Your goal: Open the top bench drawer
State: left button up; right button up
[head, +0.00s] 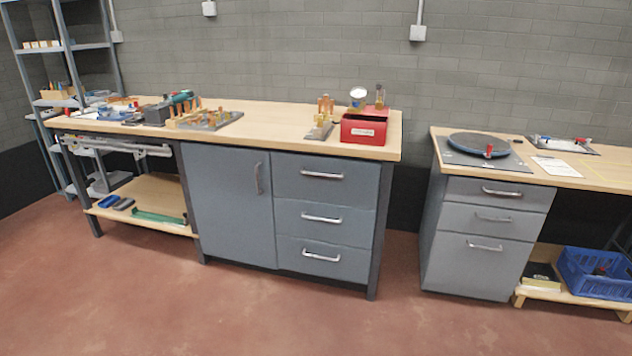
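A long workbench (265,118) with a wooden top stands against the back wall. Its grey cabinet has three drawers stacked on the right, all closed. The top drawer (345,190) has a horizontal silver handle (322,175). The middle drawer (345,226) and bottom drawer (345,263) have similar handles. A second bench (610,178) at the right has its own closed top drawer (520,196) with a silver handle (502,192). Neither of my grippers shows in the head view.
A cabinet door (225,215) left of the drawers is closed. A red box (363,128) stands on the bench above them. A round dark turntable (478,145) and a blue crate (598,275) are at the right bench. The red-brown floor (250,315) in front is clear.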

aim_at(354, 183)
jog(key=i+l, duration=0.2)
jog(key=i, duration=0.2)
jog(key=i+l+z, duration=0.1)
jog(key=i, duration=0.3)
jog(key=l, duration=0.1)
